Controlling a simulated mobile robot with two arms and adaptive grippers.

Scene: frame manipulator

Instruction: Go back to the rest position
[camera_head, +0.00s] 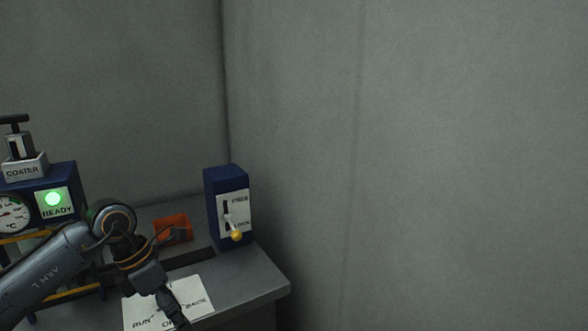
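My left arm comes in from the left over the bench, its wrist bent downward. My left gripper (176,312) points down over a white sheet with printed words, near the bottom edge of the view. It shows small and dark, and I cannot tell whether its fingers are open or shut. I see nothing clearly held in it. My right gripper and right arm are not in view.
A blue coater machine (62,178) with a green READY light stands at the left, partly behind my arm. A blue lever box (213,190) with a yellow-knobbed lever stands near the wall. An orange block (168,222) and the white sheet (200,293) lie on the grey bench (245,277).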

